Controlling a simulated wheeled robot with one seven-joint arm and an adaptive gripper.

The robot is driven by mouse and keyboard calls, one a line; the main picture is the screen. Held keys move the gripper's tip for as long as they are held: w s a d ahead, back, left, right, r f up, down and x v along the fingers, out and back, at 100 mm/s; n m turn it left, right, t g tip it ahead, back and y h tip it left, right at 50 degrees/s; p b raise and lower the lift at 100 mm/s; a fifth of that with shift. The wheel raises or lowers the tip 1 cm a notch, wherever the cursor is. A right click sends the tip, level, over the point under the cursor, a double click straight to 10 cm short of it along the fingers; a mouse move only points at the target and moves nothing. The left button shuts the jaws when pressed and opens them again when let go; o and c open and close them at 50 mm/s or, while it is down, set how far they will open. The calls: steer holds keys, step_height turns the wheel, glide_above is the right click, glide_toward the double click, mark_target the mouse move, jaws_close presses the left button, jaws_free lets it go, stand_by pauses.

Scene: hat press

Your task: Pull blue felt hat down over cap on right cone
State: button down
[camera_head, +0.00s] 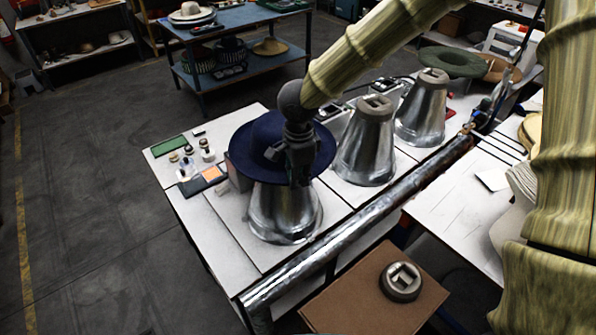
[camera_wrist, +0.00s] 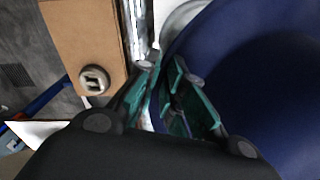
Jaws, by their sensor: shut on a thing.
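The blue felt hat (camera_head: 250,150) sits over the top of the leftmost metal cone (camera_head: 283,212) in the head view, its wide brim spread around the cone's upper part. The hat hides that cone's top and any cap there. My gripper (camera_head: 298,172) is at the near side of the hat, pointing down. In the wrist view the blue hat (camera_wrist: 250,70) fills the right side, and my gripper's green-padded fingers (camera_wrist: 178,105) are shut on the edge of its brim. The exact grip line is partly hidden by the fingers.
Two more cones (camera_head: 365,150) (camera_head: 423,108) stand to the right with grey caps on top. A grey cap (camera_head: 401,280) lies on a brown board (camera_head: 345,305) in front. A metal pipe (camera_head: 345,232) runs along the table's near edge. Small bottles (camera_head: 189,165) stand left of the hat.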

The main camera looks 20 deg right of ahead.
step_height(320, 180, down, 3)
steer(key=b, duration=0.3)
steer(key=shift+s, duration=0.1)
steer(key=shift+s+f+b, duration=0.1)
steer(key=shift+f+b, duration=1)
steer(key=shift+f, duration=1.2)
steer(key=shift+a+p, duration=0.15)
steer(key=shift+p, duration=0.4)
steer(key=shift+f, duration=0.45)
steer(key=c, duration=1.5)
jaws_free()
